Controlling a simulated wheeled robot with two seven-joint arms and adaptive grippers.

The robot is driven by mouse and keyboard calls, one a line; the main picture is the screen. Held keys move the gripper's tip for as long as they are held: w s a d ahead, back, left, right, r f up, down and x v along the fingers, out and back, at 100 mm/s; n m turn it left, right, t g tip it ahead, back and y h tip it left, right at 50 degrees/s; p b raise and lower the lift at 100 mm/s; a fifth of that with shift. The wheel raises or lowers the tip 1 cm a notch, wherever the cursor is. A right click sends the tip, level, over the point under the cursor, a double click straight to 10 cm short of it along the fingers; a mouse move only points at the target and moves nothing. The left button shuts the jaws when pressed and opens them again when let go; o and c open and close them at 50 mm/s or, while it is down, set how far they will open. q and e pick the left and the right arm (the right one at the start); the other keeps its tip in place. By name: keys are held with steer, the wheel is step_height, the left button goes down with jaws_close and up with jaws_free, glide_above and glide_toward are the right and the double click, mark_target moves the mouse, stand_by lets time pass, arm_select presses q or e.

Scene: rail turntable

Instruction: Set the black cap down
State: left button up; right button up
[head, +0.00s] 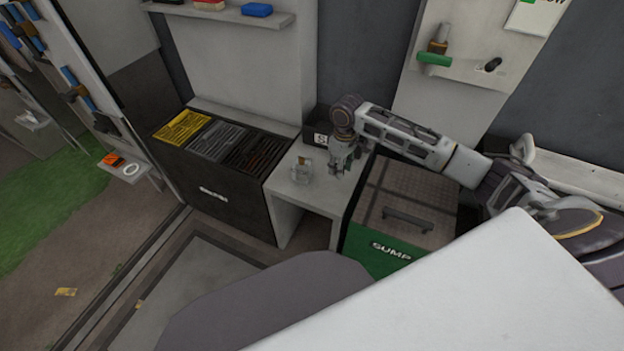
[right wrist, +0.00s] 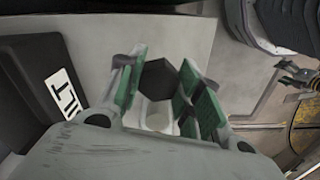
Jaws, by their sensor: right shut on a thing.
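The black cap (right wrist: 157,79) shows as a dark six-sided piece between the green-padded fingers in the right wrist view. My right gripper (right wrist: 158,90) is shut on it. In the head view my right gripper (head: 343,160) points down over the right part of the light grey bench (head: 319,199), and the cap is too small to make out there. A small clear jar (head: 302,173) stands on the bench to the left of the gripper. The gap between cap and bench is hard to judge. My left gripper cannot be made out in the head view.
A black labelled box (right wrist: 35,85) sits at the back of the bench. A dark bin (head: 228,205) with yellow, grey and brown slatted sections stands left. A green-fronted sump box (head: 375,251) stands right. The bench's front has some free room.

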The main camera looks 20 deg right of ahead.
steer(key=b, duration=0.1)
glide_above(337, 191)
step_height(337, 191, down, 5)
steer(key=shift+d+f, duration=0.1)
arm_select(q)
steer(key=r, duration=0.1)
steer(key=w+d+r, duration=0.1)
steer(key=r, duration=0.1)
steer(key=shift+w+d, duration=0.3)
steer(key=shift+w, duration=0.1)
arm_select(e)
steer(key=shift+w+f, duration=0.1)
steer(key=shift+f, duration=0.25)
steer(key=shift+f+b, duration=0.3)
steer(key=shift+f, duration=0.1)
arm_select(q)
steer(key=shift+w+d+r+b, duration=0.2)
steer(key=shift+w+d+r, duration=0.1)
steer(key=shift+r, duration=0.3)
steer(key=shift+w+d+r+b, duration=0.15)
steer(key=shift+d+r, duration=0.1)
steer(key=shift+r, duration=0.35)
arm_select(e)
steer(key=shift+f, duration=1.65)
arm_select(q)
steer(key=shift+f, duration=0.1)
arm_select(e)
steer(key=shift+f, duration=0.1)
